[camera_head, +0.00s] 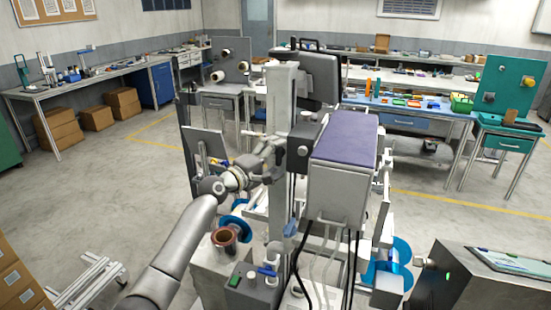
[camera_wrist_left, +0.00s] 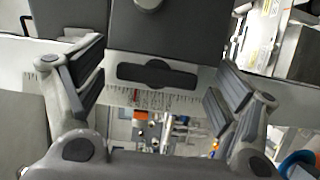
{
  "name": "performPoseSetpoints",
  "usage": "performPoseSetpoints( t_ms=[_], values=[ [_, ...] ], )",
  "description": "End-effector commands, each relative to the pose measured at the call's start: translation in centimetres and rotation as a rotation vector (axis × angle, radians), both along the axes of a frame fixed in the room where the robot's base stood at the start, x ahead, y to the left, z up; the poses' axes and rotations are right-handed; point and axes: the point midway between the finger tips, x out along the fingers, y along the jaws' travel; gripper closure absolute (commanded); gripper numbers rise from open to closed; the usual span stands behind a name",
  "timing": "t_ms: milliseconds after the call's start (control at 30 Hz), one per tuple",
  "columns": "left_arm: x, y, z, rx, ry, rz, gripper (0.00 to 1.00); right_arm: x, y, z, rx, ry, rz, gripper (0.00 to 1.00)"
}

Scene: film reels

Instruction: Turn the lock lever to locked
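My left arm reaches in from the left in the head view, and its gripper (camera_head: 270,153) is at the left side of a tall machine with a grey column (camera_head: 281,110). The lever cannot be made out in the head view. My right gripper is not seen.
A grey box with a purple top (camera_head: 346,138) stands right of the column. A copper-coloured ring (camera_head: 224,238) and blue reels (camera_head: 240,226) sit low near my left arm. A dark cabinet (camera_head: 480,282) is at lower right.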

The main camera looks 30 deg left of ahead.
Motion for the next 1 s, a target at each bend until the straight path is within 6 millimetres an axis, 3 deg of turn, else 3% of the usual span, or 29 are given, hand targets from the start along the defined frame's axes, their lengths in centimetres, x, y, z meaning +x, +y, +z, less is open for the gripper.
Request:
performPoseSetpoints(
  t_ms=[433,1000],
  values=[
    [-1.0,0.2,0.0,-0.003,-0.001,0.001,0.12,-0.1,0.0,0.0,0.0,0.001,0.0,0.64],
    [-9.7,1.5,0.0,-0.002,0.001,0.0,0.12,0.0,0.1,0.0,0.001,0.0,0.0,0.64]
  ],
)
